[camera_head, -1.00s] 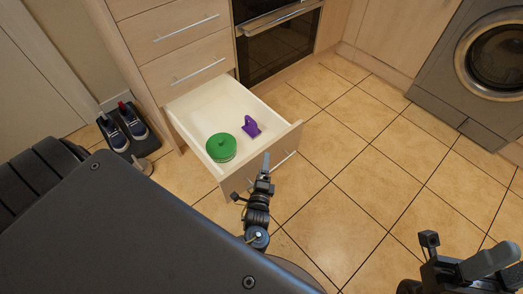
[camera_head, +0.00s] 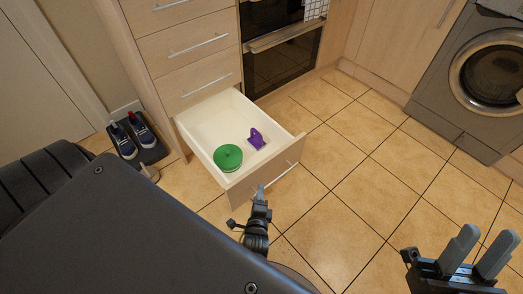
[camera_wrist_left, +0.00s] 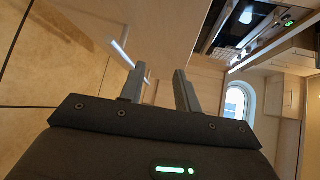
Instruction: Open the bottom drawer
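The bottom drawer (camera_head: 189,129) is pulled well out of the cabinet. Its front panel (camera_head: 240,190) carries a bar handle (camera_head: 284,175), which also shows in the left wrist view (camera_wrist_left: 120,54). My left gripper (camera_head: 260,190) is just outside the front panel, close to the handle. In the left wrist view its two fingers (camera_wrist_left: 160,82) stand apart; I cannot tell whether the handle lies between them or touches one. My right gripper (camera_head: 480,240) is at the lower right over the floor, open and empty, far from the drawer.
In the drawer are a green lidded pot (camera_head: 228,158) and a purple object (camera_head: 256,139). Closed drawers (camera_head: 190,43) are above, an oven (camera_head: 282,62) beside them. A washing machine (camera_head: 470,90) is right. The tiled floor (camera_head: 345,185) is clear.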

